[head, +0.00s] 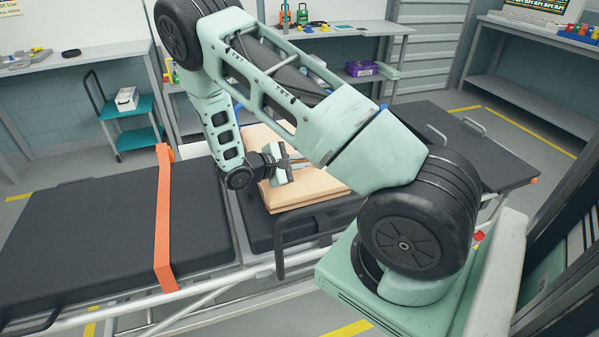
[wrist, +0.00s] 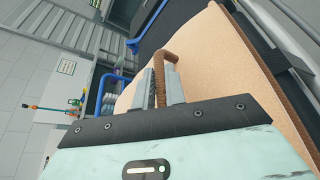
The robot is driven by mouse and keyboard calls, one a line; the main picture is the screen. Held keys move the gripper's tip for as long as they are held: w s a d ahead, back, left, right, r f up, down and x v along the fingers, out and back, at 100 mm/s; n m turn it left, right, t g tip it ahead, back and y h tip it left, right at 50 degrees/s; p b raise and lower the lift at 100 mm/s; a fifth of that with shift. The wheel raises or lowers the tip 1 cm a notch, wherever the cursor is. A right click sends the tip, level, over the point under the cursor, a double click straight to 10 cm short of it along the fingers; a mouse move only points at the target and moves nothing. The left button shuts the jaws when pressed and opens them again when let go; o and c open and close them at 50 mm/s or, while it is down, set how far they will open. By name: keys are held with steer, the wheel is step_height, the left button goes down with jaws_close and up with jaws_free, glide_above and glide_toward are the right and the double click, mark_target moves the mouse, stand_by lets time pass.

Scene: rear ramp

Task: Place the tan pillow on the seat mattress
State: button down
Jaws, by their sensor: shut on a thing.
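The tan pillow (head: 312,187) is over the black seat mattress (head: 256,226), the middle section of the stretcher. I cannot tell whether it rests on the mattress or hangs just above it. My arm covers part of it in the head view. My gripper (head: 292,163) is at the pillow's upper side. In the wrist view, my gripper (wrist: 166,92) is shut on the brown strap loop at the edge of the tan pillow (wrist: 222,62), which looks tilted there.
A black side rail (head: 306,238) stands along the near edge of the seat section. The black left mattress (head: 75,240) is crossed by an orange strap (head: 163,225). Another black mattress section (head: 500,165) lies to the right. A teal cart (head: 140,138) and workbenches stand behind.

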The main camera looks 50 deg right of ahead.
mark_target(299, 172)
steer(key=shift+f, duration=2)
steer(key=shift+f, duration=0.15)
steer(key=c, duration=1.5)
jaws_free()
steer(key=shift+o, duration=0.2)
steer(key=shift+r, duration=0.2)
